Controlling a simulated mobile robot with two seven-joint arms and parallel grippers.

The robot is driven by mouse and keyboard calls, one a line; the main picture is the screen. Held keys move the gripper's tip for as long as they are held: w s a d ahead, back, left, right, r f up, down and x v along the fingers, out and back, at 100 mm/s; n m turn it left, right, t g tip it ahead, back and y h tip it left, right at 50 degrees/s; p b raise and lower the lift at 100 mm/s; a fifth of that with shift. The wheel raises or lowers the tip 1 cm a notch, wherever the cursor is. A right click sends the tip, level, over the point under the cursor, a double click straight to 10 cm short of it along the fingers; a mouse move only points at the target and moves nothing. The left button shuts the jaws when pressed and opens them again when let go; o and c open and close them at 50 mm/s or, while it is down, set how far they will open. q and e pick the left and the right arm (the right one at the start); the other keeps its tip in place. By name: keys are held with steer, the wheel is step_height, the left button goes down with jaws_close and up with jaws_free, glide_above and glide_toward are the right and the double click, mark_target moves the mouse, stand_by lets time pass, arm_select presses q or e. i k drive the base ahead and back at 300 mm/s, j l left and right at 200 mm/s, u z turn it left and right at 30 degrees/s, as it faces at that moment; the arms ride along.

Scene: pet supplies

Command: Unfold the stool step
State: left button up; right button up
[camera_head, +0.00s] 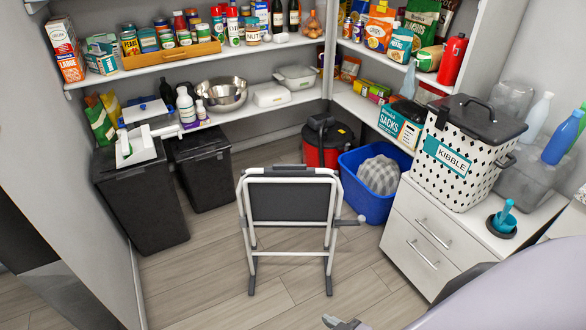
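The step stool (290,201) stands upright on the floor in the middle of the head view. It has a light grey tube frame, a dark flat panel near the top and dark feet. A dark bar sticks out at its right side, about halfway up. The frame looks narrow front to back, and how its step is folded is hard to see. Part of my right gripper (343,322) shows at the bottom edge, in front of and below the stool, apart from it. Its fingers are cut off by the frame. My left gripper is not in view.
Black bins (142,195) stand left of the stool. A blue tub (370,204) and a red canister (318,155) are behind it. A white drawer cabinet (425,238) with a kibble bin (452,175) stands at right. The floor before the stool is clear.

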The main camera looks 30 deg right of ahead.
mark_target(269, 201)
steer(key=z, duration=0.4)
steer(key=i+z, duration=0.1)
steer(key=z, duration=0.3)
steer(key=j+z, duration=0.15)
steer(key=z, duration=0.25)
steer(key=i+z, duration=0.1)
steer(key=z, duration=0.3)
steer(key=i+j+z, duration=0.1)
steer(key=j+z, duration=0.2)
steer(key=i+j+z, duration=0.1)
steer(key=j+z, duration=0.15)
steer(key=j, duration=0.2)
steer(key=j+z, duration=0.1)
steer(key=j, duration=0.25)
steer(key=i+j+z, duration=0.1)
steer(key=j, duration=0.3)
